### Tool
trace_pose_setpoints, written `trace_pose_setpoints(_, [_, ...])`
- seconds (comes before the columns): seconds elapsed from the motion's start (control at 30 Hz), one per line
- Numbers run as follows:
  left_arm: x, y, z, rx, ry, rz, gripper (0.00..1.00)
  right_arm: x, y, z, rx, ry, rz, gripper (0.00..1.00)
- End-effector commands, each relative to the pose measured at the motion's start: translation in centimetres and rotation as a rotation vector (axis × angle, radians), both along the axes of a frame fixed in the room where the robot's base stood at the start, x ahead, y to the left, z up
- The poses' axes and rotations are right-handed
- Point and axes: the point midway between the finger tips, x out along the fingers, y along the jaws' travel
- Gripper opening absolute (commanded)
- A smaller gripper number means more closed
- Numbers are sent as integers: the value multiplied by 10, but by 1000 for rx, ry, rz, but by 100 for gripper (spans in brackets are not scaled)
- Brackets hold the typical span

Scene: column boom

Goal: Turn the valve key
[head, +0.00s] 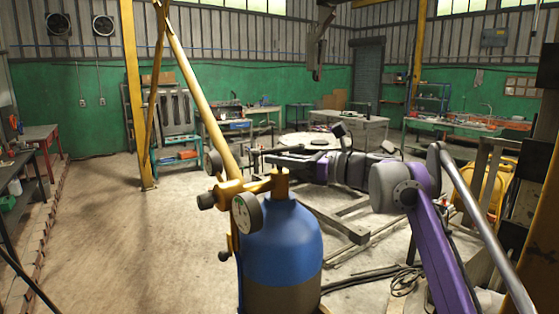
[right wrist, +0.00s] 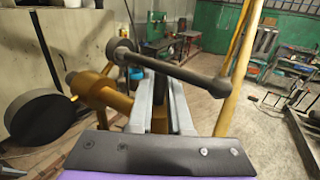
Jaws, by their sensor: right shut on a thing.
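The blue gas cylinder (head: 283,240) stands upright in front of me. Its brass valve (head: 281,180) is on top, with round gauges (head: 246,213) to the left. The dark valve key (right wrist: 185,76) lies across my right gripper in the right wrist view, with a round knob at its left end. My right gripper (head: 277,156) reaches in from the right above the valve. In the right wrist view its two grey fingers (right wrist: 160,85) are closed around the key's middle, over the brass. The exact contact is partly hidden. My left gripper is not in view.
A slanting yellow beam (head: 190,85) passes close behind the valve and gauges. Metal frames (head: 345,225) and cables (head: 405,282) lie on the floor to the right. Workbenches (head: 355,128) stand along the green back wall. The floor at the left is mostly clear.

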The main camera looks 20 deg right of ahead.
Motion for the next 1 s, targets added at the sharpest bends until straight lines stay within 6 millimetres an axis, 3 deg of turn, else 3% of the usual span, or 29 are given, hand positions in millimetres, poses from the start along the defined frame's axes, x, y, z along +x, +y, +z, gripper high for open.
trace_pose_setpoints(0.37, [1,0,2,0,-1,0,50,-1,2,1,1,-1,-291,0])
trace_pose_setpoints(0.7, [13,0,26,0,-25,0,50,-1,2,4,1,-4,-548,0])
trace_pose_setpoints(1.0, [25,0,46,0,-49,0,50,0,1,3,1,-4,-679,0])
